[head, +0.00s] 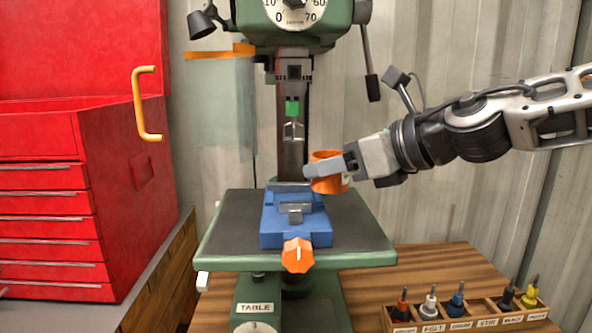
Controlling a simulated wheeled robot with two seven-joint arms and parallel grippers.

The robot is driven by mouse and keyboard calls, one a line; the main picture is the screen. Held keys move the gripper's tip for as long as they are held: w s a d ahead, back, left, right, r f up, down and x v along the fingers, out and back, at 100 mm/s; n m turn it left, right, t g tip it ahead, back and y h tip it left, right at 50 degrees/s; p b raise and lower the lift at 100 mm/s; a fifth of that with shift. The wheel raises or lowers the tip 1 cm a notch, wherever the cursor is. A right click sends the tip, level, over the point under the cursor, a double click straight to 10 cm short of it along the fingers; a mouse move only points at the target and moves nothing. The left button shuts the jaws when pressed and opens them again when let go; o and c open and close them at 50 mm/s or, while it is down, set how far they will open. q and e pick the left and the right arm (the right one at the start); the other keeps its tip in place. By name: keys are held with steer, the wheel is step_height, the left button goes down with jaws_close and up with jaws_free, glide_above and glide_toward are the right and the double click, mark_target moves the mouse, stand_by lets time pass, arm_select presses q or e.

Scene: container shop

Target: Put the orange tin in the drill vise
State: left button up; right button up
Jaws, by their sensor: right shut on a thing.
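The orange tin (328,184) is held by my right gripper (322,171), which is shut on it. The tin is just above the right side of the blue drill vise (281,240), toward its back; I cannot tell whether it touches the vise. The vise sits on the dark drill press table (362,246), with grey jaws on top and an orange knob (298,255) at its front. The gripper's fingers cover part of the tin. My left gripper is not in view.
A clear guard with an orange arm (218,51) is at left. A red tool cabinet (85,180) stands farther left. A wooden rack (470,317) of several coloured bits sits at lower right.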

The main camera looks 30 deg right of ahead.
steer(key=w, duration=0.2)
steer(key=w+a, duration=0.1)
steer(key=w, duration=0.1)
steer(key=w+a+p, duration=0.1)
steer(key=w, duration=0.1)
steer(key=shift+w, duration=0.2)
step_height(320, 180, down, 4)
steer(key=shift+w+r, duration=0.1)
steer(key=shift+r, duration=0.1)
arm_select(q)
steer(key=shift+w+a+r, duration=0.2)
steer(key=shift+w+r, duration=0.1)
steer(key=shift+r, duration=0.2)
arm_select(e)
steer(key=shift+a, duration=0.1)
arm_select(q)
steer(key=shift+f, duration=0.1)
arm_select(e)
steer(key=shift+f, duration=0.2)
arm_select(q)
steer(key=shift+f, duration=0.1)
arm_select(e)
steer(key=o, duration=1.1)
